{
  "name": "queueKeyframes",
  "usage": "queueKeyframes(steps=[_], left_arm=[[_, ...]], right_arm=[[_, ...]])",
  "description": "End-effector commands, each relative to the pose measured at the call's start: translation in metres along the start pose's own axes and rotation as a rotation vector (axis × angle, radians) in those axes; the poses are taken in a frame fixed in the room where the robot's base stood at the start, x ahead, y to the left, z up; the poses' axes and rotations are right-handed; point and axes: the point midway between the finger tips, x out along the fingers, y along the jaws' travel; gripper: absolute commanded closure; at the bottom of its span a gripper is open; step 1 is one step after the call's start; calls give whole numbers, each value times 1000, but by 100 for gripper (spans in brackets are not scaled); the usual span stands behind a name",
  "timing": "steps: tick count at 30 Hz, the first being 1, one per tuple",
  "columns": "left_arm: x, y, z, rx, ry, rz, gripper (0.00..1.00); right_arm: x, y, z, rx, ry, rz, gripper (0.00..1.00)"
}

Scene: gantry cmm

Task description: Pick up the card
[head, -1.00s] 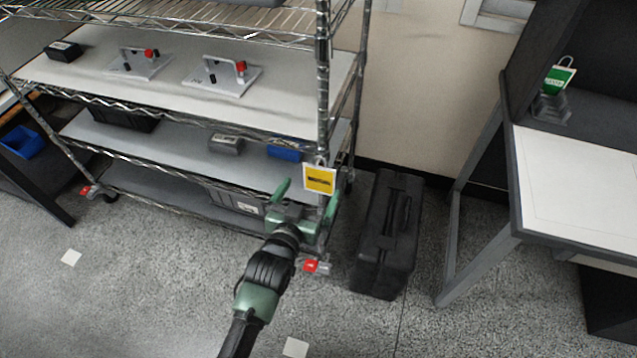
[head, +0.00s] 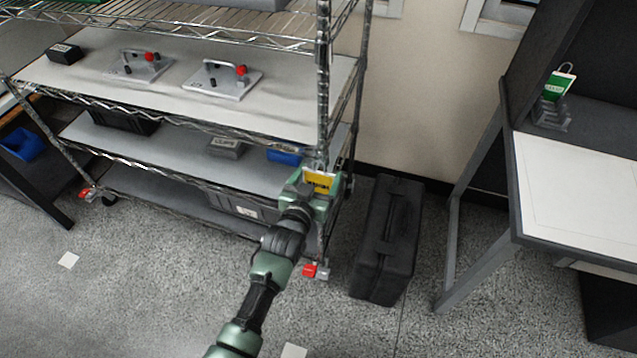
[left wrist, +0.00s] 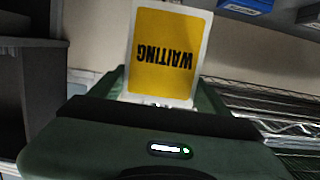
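The card is yellow with a white border and dark lettering. In the head view the card (head: 319,181) hangs at the front right post of the wire shelf. In the left wrist view the card (left wrist: 165,55) reads "WAITING" upside down. My left gripper (head: 318,186) is at the card, with its green fingers spread to either side of it. In the left wrist view my left gripper (left wrist: 160,92) has the card's lower part between its fingers. I see no clear sign of it closing on the card. My right gripper is not in view.
The wire shelf (head: 322,95) holds two plates with handles (head: 222,80) and a blue bin (head: 284,155). A black case (head: 388,240) stands on the floor to its right.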

Motion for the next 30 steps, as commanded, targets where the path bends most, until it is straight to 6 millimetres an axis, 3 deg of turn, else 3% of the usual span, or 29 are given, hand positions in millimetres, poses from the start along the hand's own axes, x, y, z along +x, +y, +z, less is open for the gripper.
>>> queueKeyframes(steps=[1, 3, 13, 18, 23, 30], left_arm=[[0, 0, 0, 0, 0, 0, 42], [0, 0, 0, 0, -1, 0, 61], [-1, 0, -2, 0, -1, 0, 62], [-4, 0, -17, 0, 0, 0, 62], [-35, 0, -7, 0, -4, 0, 62], [-96, 0, 6, 0, -5, 1, 62]], right_arm=[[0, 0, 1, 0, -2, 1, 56], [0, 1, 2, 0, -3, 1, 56], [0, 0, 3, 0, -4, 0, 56], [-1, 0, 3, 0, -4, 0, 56], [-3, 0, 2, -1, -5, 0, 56], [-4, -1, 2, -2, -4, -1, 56]])
